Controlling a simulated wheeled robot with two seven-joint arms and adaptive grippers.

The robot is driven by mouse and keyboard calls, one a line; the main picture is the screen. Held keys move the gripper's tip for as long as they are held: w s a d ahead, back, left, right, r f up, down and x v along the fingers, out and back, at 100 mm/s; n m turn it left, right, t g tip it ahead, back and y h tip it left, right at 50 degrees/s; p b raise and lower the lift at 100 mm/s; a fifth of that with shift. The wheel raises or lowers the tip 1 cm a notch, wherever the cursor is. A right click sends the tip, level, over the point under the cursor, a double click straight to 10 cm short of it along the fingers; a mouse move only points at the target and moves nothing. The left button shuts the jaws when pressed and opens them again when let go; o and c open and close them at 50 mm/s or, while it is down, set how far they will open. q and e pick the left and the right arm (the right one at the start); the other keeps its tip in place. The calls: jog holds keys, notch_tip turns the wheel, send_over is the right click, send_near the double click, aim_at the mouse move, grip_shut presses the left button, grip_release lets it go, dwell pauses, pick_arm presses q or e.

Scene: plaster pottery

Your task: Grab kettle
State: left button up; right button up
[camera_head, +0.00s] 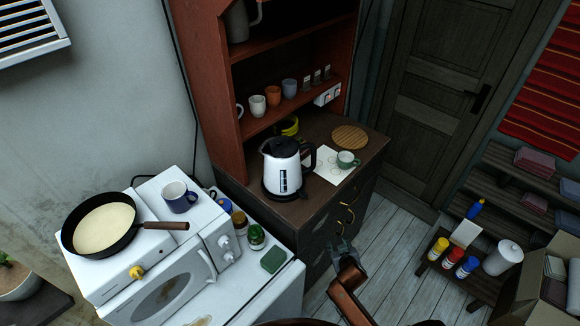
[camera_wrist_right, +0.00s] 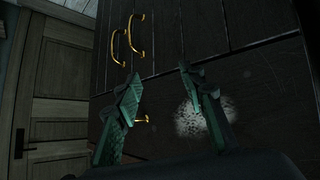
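A white electric kettle (camera_head: 283,172) with a black lid, black handle and dark base stands upright on the dark wooden cabinet top (camera_head: 318,209). Its handle points to the right. My right gripper (camera_head: 341,246) is low in front of the cabinet, below and to the right of the kettle, and apart from it. In the right wrist view its two green fingers (camera_wrist_right: 160,105) are spread with nothing between them, facing the dark cabinet front. The kettle does not show in the wrist view. My left gripper is not in view.
A red-brown shelf with cups (camera_head: 273,96) rises behind. A microwave (camera_head: 167,281) with a pan (camera_head: 102,226) stands left. Brass handles (camera_wrist_right: 136,34) project from the cabinet front.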

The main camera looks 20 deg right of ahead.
jog(key=w+r+m+t+h+p, duration=0.1)
jog(key=w+r, duration=0.1)
jog(key=r, duration=0.6)
jog(key=w+r+t+p, duration=0.1)
jog(key=w+r, duration=0.1)
jog(key=r, duration=0.6)
jog(key=t+y, duration=0.2)
jog(key=t, duration=0.4)
send_near(314, 154)
jog(key=w, duration=0.3)
jog(key=shift+w+d+f+n, duration=0.1)
jog(key=shift+w+d+n, duration=0.15)
jog(key=shift+w, duration=0.3)
jog(key=shift+w+d+f+n, duration=0.1)
jog(key=shift+w+d+n, duration=0.15)
jog(key=shift+w, duration=0.35)
jog(key=w, duration=0.4)
jog(key=w+d, duration=0.1)
jog(key=w, duration=0.1)
jog(key=shift+d+f+p, duration=0.1)
jog(key=shift+f+p, duration=0.2)
jog(key=shift+p, duration=0.1)
jog(key=shift+s, duration=0.1)
jog(key=shift+c, duration=0.4)
grip_shut()
jog(key=shift+r, duration=0.25)
